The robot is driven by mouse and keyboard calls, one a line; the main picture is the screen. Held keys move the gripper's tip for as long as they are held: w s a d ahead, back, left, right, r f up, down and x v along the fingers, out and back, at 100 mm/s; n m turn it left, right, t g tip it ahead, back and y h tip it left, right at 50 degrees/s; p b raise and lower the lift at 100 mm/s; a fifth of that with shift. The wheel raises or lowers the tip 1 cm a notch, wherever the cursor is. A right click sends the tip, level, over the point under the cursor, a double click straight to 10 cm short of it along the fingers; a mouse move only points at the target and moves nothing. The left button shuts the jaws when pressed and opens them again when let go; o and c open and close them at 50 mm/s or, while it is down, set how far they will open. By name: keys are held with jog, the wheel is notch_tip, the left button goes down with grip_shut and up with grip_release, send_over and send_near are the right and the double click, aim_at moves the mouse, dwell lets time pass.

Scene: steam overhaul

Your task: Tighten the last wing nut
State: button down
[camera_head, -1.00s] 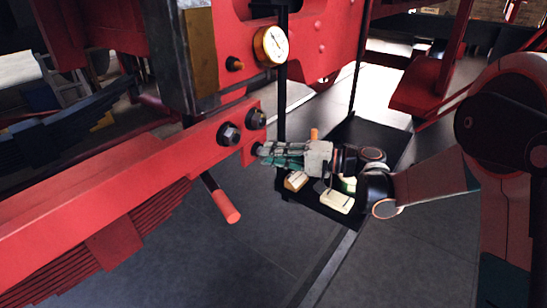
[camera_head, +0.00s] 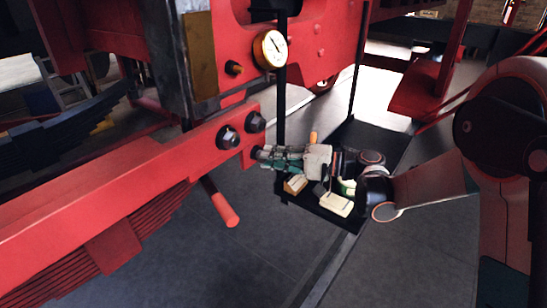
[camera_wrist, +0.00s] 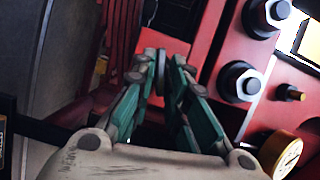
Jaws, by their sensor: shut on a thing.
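My gripper (camera_head: 264,154), with green and grey fingers, reaches in from the right to the end of the red beam. Its fingertips are closed around a small dark piece at the beam's end, which looks like the wing nut; it shows between the fingertips in the wrist view (camera_wrist: 161,72). Most of it is hidden by the fingers, so its wings and seating cannot be made out. In the wrist view my gripper (camera_wrist: 166,66) has both fingers angled inward to this piece. Two large hex nuts, a nearer one (camera_head: 229,137) and a farther one (camera_head: 256,122), sit on the beam close by.
A round gauge (camera_head: 270,49) and a brass-tipped stud (camera_head: 234,67) stand out above the beam. A red-gripped lever (camera_head: 225,206) hangs below it. A dark trolley shelf (camera_head: 378,143) with small items lies under my arm. Open floor is in front.

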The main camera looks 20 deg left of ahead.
jog(key=shift+s, duration=0.1)
jog(key=c, duration=1.8)
grip_release()
jog(key=shift+a, duration=0.15)
jog(key=shift+o, duration=0.2)
jog(key=d, duration=1.2)
jog(key=shift+r, duration=0.2)
jog(key=shift+d, duration=0.1)
